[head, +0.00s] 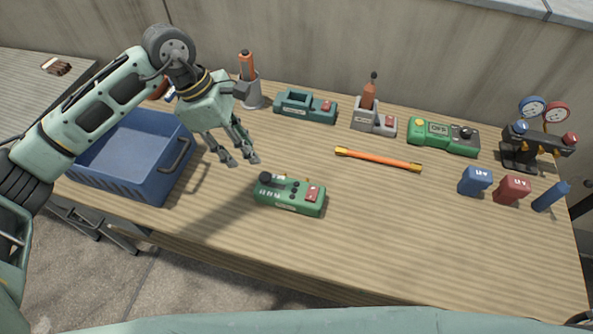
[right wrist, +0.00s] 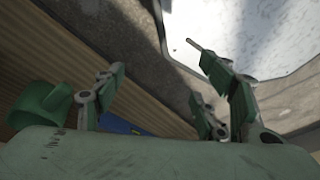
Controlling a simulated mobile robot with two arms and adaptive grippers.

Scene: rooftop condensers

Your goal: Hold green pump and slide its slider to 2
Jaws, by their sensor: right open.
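A green device with a black knob at its left end, a row of marks along its front and a red switch at its right, which looks like the green pump (head: 289,196), lies near the table's middle in the head view. The marks are too small to read, and the black knob (head: 265,178) appears to be its slider. My left gripper (head: 241,161) hangs above and left of it, fingers pointing down, apart from each other, open and empty. My right gripper (right wrist: 155,58) shows only in the right wrist view, with its fingers spread and nothing between them.
A blue bin (head: 120,168) stands at the left. Along the back are a green handled device (head: 306,107), a grey holder (head: 374,122) and a green box reading OFF (head: 440,138). An orange rod (head: 380,160) lies mid-table. Gauges and small batteries stand right. The front is clear.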

